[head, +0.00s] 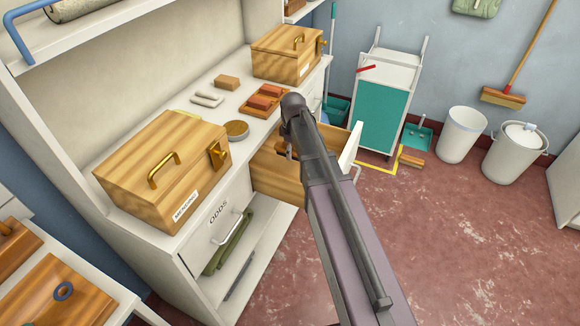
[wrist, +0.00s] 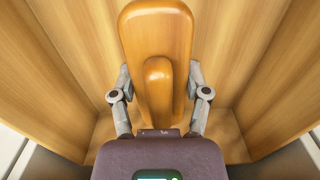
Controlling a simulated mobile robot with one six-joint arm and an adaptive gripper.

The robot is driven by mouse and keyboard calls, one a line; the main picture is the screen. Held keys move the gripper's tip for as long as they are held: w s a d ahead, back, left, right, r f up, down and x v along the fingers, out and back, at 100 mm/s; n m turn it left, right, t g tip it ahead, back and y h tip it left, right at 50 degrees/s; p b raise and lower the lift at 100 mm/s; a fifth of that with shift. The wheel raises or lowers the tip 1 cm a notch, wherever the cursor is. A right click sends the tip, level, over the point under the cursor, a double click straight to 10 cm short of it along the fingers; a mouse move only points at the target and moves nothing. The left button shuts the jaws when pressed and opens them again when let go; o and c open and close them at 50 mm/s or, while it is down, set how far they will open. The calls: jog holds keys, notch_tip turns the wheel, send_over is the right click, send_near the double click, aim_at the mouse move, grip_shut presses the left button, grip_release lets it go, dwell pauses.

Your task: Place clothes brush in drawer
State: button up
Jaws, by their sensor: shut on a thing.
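The clothes brush (wrist: 157,28) is an orange-brown wooden piece with a raised rounded grip, seen from above in the wrist view. My gripper (wrist: 160,77) has one finger on each side of it and is shut on it. The open drawer (head: 272,178) has wooden walls and a white front (head: 350,148); it is pulled out of the white cabinet. Its walls (wrist: 60,70) surround the brush in the wrist view. I cannot tell whether the brush touches the drawer floor. In the head view my arm hides most of the brush and part of the drawer.
A closed wooden box marked "MENDING" (head: 160,165) and another wooden box (head: 287,58) stand on the counter. Between them are a round tin (head: 236,130) and a small tray (head: 265,100). A closed drawer marked "ODDS" (head: 222,222) is left of the open one.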

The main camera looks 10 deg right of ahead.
aim_at(292, 166)
jog(key=shift+f+b, duration=0.3)
jog(key=shift+f, duration=0.3)
jog(key=shift+f, duration=0.1)
jog(key=shift+f+b, duration=1.75)
jog(key=shift+b, duration=0.1)
jog(key=shift+f, duration=0.1)
jog(key=o, duration=1)
notch_tip(292, 166, up, 12)
jog(key=p, duration=1.2)
